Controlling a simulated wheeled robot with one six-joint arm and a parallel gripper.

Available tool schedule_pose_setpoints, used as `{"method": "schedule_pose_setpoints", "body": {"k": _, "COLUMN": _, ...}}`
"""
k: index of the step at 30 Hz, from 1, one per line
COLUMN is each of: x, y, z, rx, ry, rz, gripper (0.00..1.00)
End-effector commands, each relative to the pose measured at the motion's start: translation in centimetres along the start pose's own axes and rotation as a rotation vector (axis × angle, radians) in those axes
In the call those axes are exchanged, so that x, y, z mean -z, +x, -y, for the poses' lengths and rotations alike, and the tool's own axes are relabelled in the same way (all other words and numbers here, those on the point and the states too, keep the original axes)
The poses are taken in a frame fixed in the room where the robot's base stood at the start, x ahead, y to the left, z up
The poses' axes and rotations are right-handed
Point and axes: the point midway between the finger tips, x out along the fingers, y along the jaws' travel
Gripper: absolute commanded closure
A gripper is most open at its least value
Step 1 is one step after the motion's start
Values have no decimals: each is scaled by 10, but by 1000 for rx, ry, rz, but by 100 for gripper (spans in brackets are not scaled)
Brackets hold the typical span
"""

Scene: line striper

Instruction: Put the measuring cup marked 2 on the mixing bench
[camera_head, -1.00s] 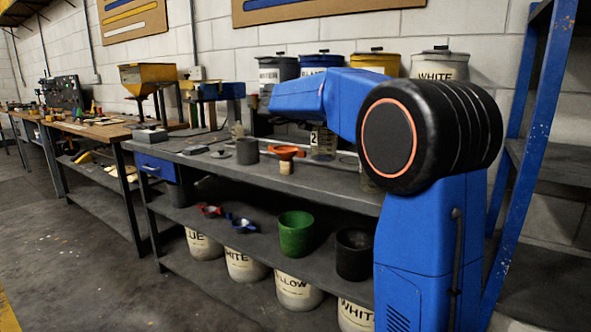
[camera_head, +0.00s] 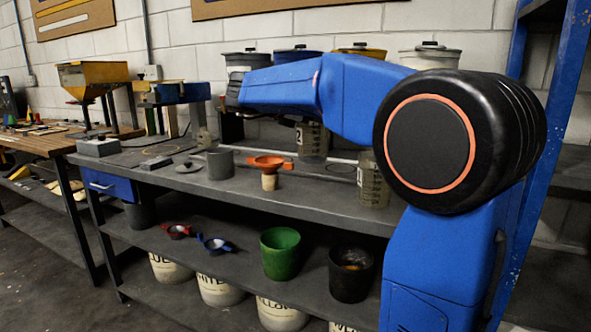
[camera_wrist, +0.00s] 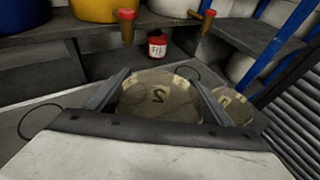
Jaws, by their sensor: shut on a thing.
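The measuring cup marked 2 (camera_wrist: 158,97) is clear, with a dark 2 on its side, and sits between my fingers in the wrist view. My gripper (camera_wrist: 158,76) is shut on it. In the head view the cup (camera_head: 312,143) looks upright below my blue arm, over the back of a long grey workbench (camera_head: 235,192). My arm hides most of the gripper there. I cannot tell whether the cup's base touches the bench. A second clear cup (camera_head: 373,183) stands to its right on the bench, and also shows in the wrist view (camera_wrist: 235,106).
Lidded pails, including a yellow one (camera_wrist: 108,10), stand behind. Green (camera_head: 280,253) and black buckets sit on the lower shelf. A blue upright (camera_head: 556,110) rises at right.

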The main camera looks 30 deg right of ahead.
Motion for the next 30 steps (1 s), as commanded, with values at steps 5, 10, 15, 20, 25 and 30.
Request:
{"method": "schedule_pose_setpoints", "body": {"k": 5, "x": 30, "y": 11, "z": 0, "rx": 1, "ry": -4, "rz": 0, "gripper": 65}}
{"method": "schedule_pose_setpoints", "body": {"k": 10, "x": 43, "y": 16, "z": -1, "rx": -1, "ry": -2, "rz": 0, "gripper": 65}}
{"method": "schedule_pose_setpoints", "body": {"k": 15, "x": 54, "y": 20, "z": -1, "rx": -1, "ry": -3, "rz": 0, "gripper": 65}}
{"method": "schedule_pose_setpoints", "body": {"k": 20, "x": 74, "y": 28, "z": -1, "rx": 0, "ry": -4, "rz": 0, "gripper": 65}}
{"method": "schedule_pose_setpoints", "body": {"k": 25, "x": 79, "y": 30, "z": -1, "rx": -1, "ry": -1, "rz": 0, "gripper": 65}}
{"method": "schedule_pose_setpoints", "body": {"k": 30, "x": 80, "y": 30, "z": -1, "rx": -1, "ry": -2, "rz": 0, "gripper": 65}}
